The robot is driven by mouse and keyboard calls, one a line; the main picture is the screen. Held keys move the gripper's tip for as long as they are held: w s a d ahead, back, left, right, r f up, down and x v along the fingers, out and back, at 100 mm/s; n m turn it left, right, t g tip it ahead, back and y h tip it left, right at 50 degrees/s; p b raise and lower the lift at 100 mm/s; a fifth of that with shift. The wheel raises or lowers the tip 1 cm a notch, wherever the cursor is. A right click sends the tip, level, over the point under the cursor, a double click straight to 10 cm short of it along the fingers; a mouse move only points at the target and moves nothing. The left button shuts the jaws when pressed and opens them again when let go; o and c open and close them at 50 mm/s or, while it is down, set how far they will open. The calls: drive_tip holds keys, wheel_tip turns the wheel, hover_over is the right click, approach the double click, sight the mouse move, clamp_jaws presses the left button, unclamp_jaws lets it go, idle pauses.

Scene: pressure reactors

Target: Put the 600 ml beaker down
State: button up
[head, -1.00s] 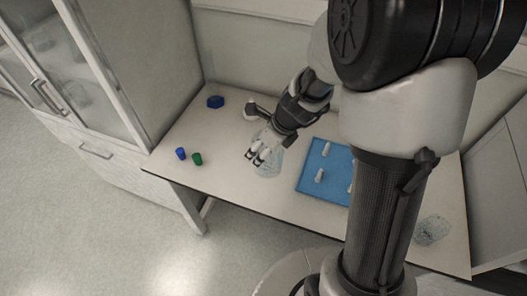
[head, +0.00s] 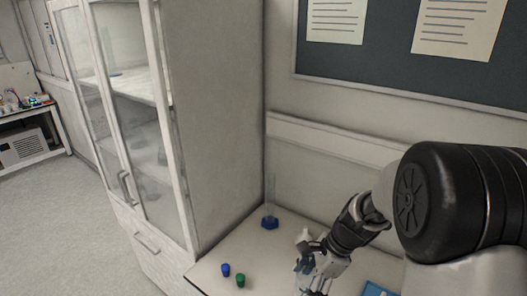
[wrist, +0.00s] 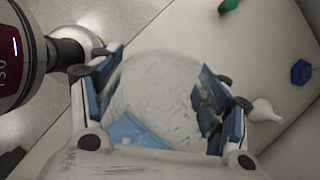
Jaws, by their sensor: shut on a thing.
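The 600 ml beaker (wrist: 155,88) is clear glass and fills the middle of the wrist view, between the two fingers of my gripper (wrist: 160,95). The fingers press on it from both sides. In the head view my gripper (head: 318,270) is low over the table (head: 245,245), near the picture's bottom edge. The beaker is only faintly visible there below the fingers. I cannot tell whether its base touches the table.
A blue cap (head: 226,270) and a green cap (head: 241,280) stand left of my gripper. A clear cylinder with a blue base (head: 269,222) stands at the back. A blue tray (head: 376,289) lies to the right. A tall glass-door cabinet (head: 215,120) rises at the left.

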drive_tip(key=f+n+g, duration=0.1)
drive_tip(key=n, duration=0.1)
drive_tip(key=f+n+g+b, duration=0.1)
drive_tip(key=n, duration=0.2)
drive_tip(key=f+n, duration=0.1)
drive_tip(key=n, duration=0.1)
drive_tip(key=shift+s+f+g+h+b, duration=0.3)
drive_tip(key=shift+s+f+g+h, duration=0.05)
drive_tip(key=shift+g+h, duration=0.05)
drive_tip(key=f+n+h, duration=0.1)
drive_tip(key=n, duration=0.1)
drive_tip(key=d+n+g+b, duration=0.1)
drive_tip(key=n, duration=0.2)
drive_tip(key=s+f+n+h, duration=0.1)
drive_tip(key=n, duration=0.2)
drive_tip(key=shift+d+f+g+h+b, duration=0.3)
drive_tip(key=shift+g+b, duration=0.1)
drive_tip(key=n, duration=0.1)
drive_tip(key=d+n+h, duration=0.1)
drive_tip(key=n, duration=0.1)
drive_tip(key=shift+s+d+f, duration=0.1)
drive_tip(key=shift+f, duration=0.2)
drive_tip(key=shift+d, duration=0.1)
